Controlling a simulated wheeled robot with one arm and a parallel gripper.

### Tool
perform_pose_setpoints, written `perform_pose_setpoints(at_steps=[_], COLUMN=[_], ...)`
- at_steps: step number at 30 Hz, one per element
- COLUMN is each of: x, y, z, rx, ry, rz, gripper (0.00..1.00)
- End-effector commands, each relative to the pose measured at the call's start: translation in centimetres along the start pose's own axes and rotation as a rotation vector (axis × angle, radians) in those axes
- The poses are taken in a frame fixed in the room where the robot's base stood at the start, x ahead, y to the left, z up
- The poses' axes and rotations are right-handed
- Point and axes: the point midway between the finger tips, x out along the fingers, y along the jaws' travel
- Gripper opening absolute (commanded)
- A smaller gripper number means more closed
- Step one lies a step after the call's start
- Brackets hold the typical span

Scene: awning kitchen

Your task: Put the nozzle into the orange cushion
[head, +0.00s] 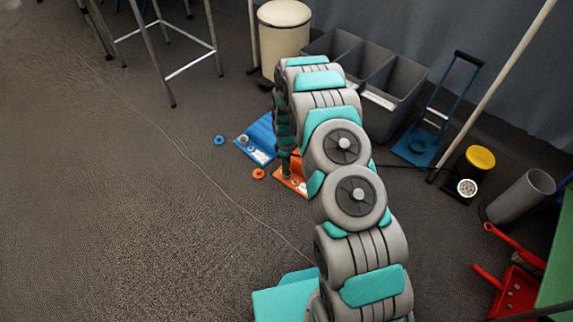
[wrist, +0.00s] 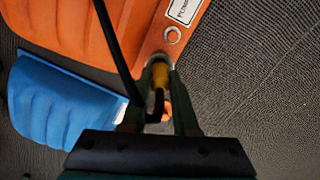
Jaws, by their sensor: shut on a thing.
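The orange cushion (wrist: 62,24) fills the upper left of the wrist view; in the head view part of it (head: 296,163) shows beside my arm, the rest hidden. My gripper (wrist: 160,84) is shut on the nozzle (wrist: 159,74), a yellow piece with a black hose. The nozzle points at a grey ring fitting on the orange cushion's edge strip, close beside a small pale eyelet (wrist: 173,35). I cannot tell whether its tip is inside the fitting. In the head view my gripper (head: 286,170) is low at the cushion, mostly covered by my arm.
A blue cushion (wrist: 65,103) lies beside the orange one. A blue ring (head: 219,140) and an orange ring (head: 258,174) lie on the floor. Grey bins (head: 385,95), a cream bin (head: 284,35) and a blue trolley (head: 418,146) stand behind.

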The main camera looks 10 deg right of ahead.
Motion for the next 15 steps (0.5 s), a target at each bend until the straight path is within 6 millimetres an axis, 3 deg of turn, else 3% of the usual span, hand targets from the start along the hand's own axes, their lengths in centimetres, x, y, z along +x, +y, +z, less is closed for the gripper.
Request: perform_pose_setpoints(at_steps=[1, 10, 15], x=[-0.01, -0.01, -0.01], y=[0.00, 0.00, 0.00], z=[0.00, 0.00, 0.00], rx=[0.000, 0.000, 0.000], ry=[0.000, 0.000, 0.000], rz=[0.000, 0.000, 0.000], gripper=[0.30, 0.63, 0.63])
